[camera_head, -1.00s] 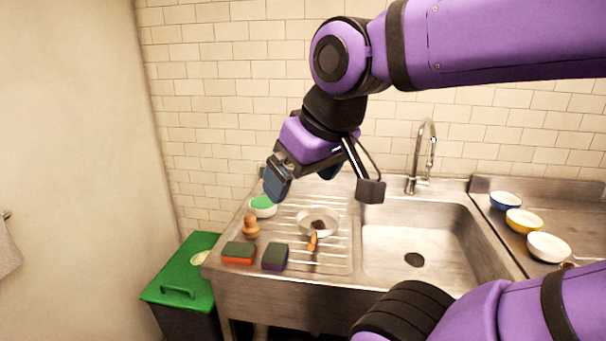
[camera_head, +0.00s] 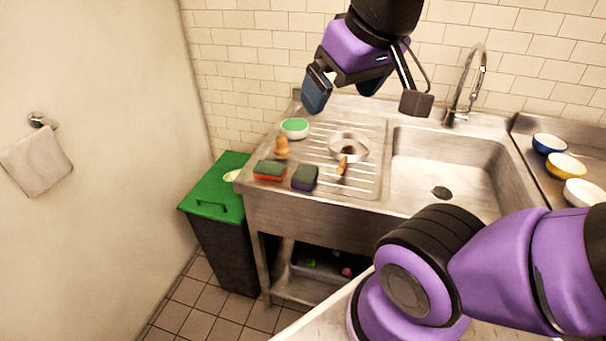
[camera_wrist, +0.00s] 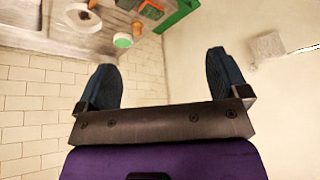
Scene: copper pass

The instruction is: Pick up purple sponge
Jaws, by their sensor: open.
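The purple sponge (camera_head: 304,178) has a dark green top and a purple lower part. In the head view it lies on the front left of the steel drainboard, just right of the orange sponge (camera_head: 270,171). My gripper (camera_head: 340,92) is above the back of the drainboard, well above and behind the purple sponge. In the wrist view my gripper (camera_wrist: 167,75) has its two blue fingers wide apart with nothing between them.
A wooden brush (camera_head: 281,148), a green-and-white round item (camera_head: 294,127) and a pan (camera_head: 349,147) share the drainboard. The sink (camera_head: 450,165) and tap (camera_head: 466,85) are to the right, with bowls (camera_head: 565,165) beyond. A green-lidded bin (camera_head: 215,190) stands left.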

